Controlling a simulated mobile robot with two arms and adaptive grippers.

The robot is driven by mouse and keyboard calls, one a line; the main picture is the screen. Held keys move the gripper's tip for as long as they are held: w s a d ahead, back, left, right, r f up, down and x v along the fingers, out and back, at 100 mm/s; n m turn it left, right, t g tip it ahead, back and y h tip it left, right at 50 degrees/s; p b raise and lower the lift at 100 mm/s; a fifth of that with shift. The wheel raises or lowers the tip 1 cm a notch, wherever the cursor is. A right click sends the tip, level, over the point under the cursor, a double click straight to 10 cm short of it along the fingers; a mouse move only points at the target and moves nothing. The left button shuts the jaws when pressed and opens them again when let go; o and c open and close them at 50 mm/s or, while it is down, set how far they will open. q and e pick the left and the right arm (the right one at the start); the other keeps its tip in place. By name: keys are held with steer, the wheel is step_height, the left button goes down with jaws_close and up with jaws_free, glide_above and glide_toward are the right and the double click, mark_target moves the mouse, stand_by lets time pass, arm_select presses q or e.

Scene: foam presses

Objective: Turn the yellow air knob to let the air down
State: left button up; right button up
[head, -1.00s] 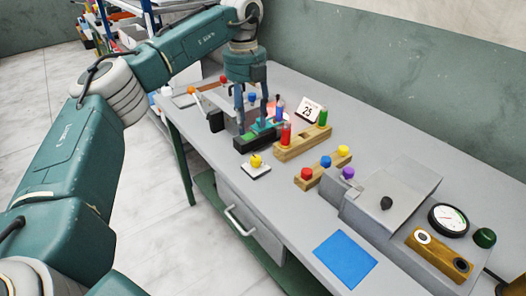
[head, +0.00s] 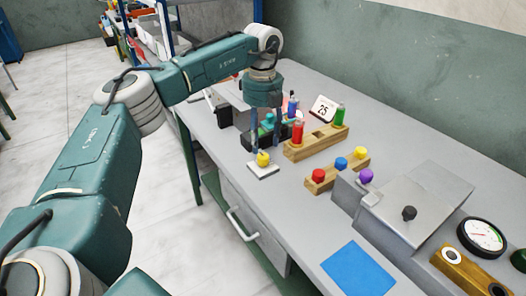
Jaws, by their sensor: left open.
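A yellow knob (head: 263,159) sits on a small white plate on the grey bench, near its front edge. A second yellow knob (head: 361,152) stands at the far end of a wooden block, beside a blue and a red one. My left gripper (head: 267,145) points down with its fingers apart and nothing visible between them. Its fingertips appear just above and behind the knob on the white plate; whether they touch it I cannot tell. My right gripper is out of view.
A black tray with green parts (head: 268,124) and a wooden rack with red and green bottles (head: 318,141) stand close to the gripper. A grey press box (head: 408,205), a pressure gauge (head: 482,236) and a blue mat (head: 358,268) lie to the right.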

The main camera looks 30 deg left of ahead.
mark_target(263, 155)
arm_select(q)
steer(key=shift+w+f, duration=0.1)
steer(key=shift+f, duration=2.55)
steer(key=c, duration=1.2)
